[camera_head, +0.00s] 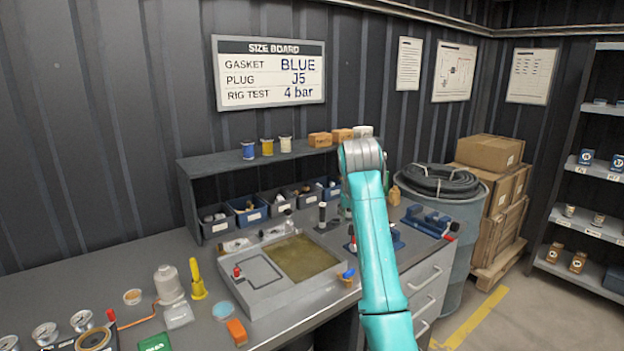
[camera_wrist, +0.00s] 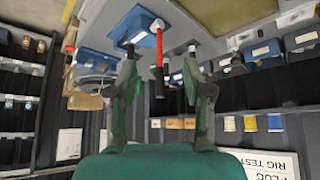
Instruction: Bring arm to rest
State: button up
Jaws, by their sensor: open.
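My teal arm (camera_head: 372,240) reaches up from the bottom of the head view, bent at a grey joint in front of the shelf. My gripper (camera_wrist: 160,52) shows in the wrist view, whose picture is upside down. Its two dark green fingers are spread apart, with nothing held between them. A red-handled tool (camera_wrist: 158,62) and a blue fixture (camera_wrist: 145,28) show in the gap beyond the fingers; I cannot tell their distance. In the head view the gripper is mostly hidden behind my arm.
The workbench (camera_head: 125,262) carries a tray rig (camera_head: 270,302), a yellow tool (camera_head: 197,279), an orange block (camera_head: 237,332) and several gauges. Blue bins (camera_head: 247,210) stand under the shelf (camera_head: 225,160). A drum (camera_head: 462,240) with a coiled hose and stacked boxes (camera_head: 488,153) stand right.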

jog(key=s+d+f+t, duration=0.1)
jog(key=s+f, duration=0.2)
jog(key=f, duration=1.1)
jog(key=s+d+f+t, duration=0.15)
jog(key=s+f, duration=0.25)
jog(key=f, duration=0.9)
jog(key=s+d+f+n+t, duration=0.1)
jog(key=s+d+f+n, duration=0.15)
jog(key=s+f, duration=1.5)
jog(key=s+d+r+t+y, duration=0.1)
jog(key=s+d+t, duration=0.1)
jog(key=s, duration=2.5)
jog(key=s+r+t, duration=0.2)
jog(key=s+r, duration=1.3)
jog(key=s, duration=0.3)
jog(key=shift+s+d+r+m, duration=0.2)
jog(key=shift+d+r+m, duration=0.1)
jog(key=shift+r+m, duration=0.15)
